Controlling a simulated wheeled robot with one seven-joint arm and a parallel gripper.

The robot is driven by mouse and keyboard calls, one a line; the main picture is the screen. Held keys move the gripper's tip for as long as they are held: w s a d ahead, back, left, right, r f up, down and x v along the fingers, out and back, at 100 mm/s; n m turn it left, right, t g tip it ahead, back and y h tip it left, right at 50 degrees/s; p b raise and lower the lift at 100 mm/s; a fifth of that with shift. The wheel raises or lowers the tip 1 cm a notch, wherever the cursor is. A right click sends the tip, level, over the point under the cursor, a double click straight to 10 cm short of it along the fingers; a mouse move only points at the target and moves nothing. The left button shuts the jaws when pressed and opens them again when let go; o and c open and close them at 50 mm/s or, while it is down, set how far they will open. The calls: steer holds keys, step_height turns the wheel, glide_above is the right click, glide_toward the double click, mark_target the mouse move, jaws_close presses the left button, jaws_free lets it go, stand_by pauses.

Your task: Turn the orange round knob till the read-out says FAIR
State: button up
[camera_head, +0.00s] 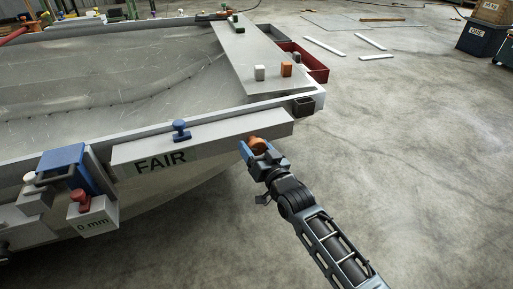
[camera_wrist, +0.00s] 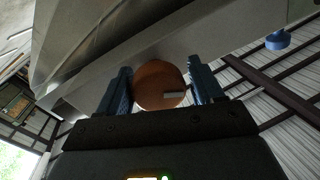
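The orange round knob (camera_head: 257,145) sits at the right end of the long grey bar on the hull's edge. It has a pale mark on its face in the wrist view (camera_wrist: 160,88). The read-out (camera_head: 161,161) on the bar's front says FAIR in dark letters. My gripper (camera_head: 255,150) reaches the knob from the front right. The fingers partly hide the knob in the head view.
A blue knob (camera_head: 181,130) stands on top of the bar. At left are a blue block (camera_head: 66,167) and a red knob (camera_head: 79,196) above a "0 mm" read-out (camera_head: 92,224). A grey plank (camera_head: 250,55) carries small blocks. The floor at right is open.

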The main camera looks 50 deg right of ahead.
steer(key=shift+o, duration=1.2)
steer(key=shift+s, duration=0.15)
steer(key=shift+s, duration=0.35)
steer(key=p+v, duration=0.1)
steer(key=v, duration=0.6)
steer(key=shift+p, duration=0.4)
steer(key=shift+a, duration=0.15)
